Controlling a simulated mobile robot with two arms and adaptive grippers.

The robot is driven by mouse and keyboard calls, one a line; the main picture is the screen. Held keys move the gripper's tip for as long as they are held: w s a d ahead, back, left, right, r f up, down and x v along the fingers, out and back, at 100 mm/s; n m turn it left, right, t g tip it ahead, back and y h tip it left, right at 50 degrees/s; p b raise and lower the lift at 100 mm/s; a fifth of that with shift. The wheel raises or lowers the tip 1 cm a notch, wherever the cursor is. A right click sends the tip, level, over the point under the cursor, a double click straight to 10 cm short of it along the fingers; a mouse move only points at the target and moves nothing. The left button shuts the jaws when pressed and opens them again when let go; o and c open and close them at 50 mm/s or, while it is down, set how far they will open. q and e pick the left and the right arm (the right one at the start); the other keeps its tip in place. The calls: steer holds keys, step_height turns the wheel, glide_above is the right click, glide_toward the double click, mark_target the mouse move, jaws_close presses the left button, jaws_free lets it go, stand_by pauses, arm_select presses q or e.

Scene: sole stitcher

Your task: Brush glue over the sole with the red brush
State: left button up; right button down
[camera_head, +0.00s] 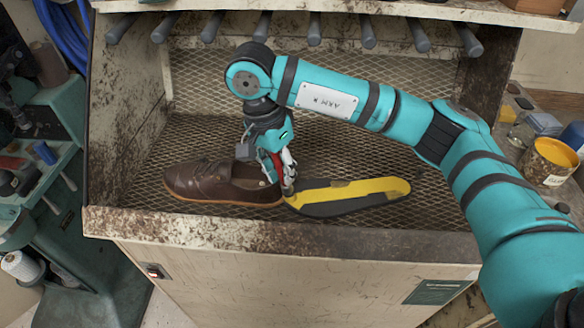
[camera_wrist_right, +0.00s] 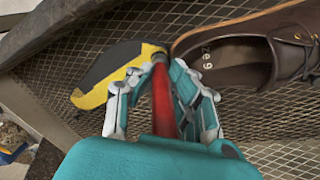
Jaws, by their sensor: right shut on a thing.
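A sole (camera_head: 350,194) lies on the mesh floor of the booth. Part of its top is yellow and the rest is dark grey. A brown shoe (camera_head: 215,181) lies to its left, toe to the left, close to the sole's left end. My right gripper (camera_head: 287,178) is above the gap between shoe and sole. In the wrist view it is shut on the red brush (camera_wrist_right: 163,100). The bristles are mostly hidden. My left gripper is not in view.
The booth has a rusty front lip (camera_head: 200,228) and pegs (camera_head: 315,29) along its top. A yellow glue can (camera_head: 550,162) stands on the bench at right. A green machine (camera_head: 45,150) stands at left. Mesh right of the sole is clear.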

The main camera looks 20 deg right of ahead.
mark_target(275, 162)
steer(key=shift+w+a+b, duration=0.3)
steer(key=shift+w+a, duration=0.1)
steer(key=shift+a, duration=0.2)
steer(key=shift+r, duration=0.1)
steer(key=shift+r+p, duration=0.75)
steer(key=shift+r, duration=0.7)
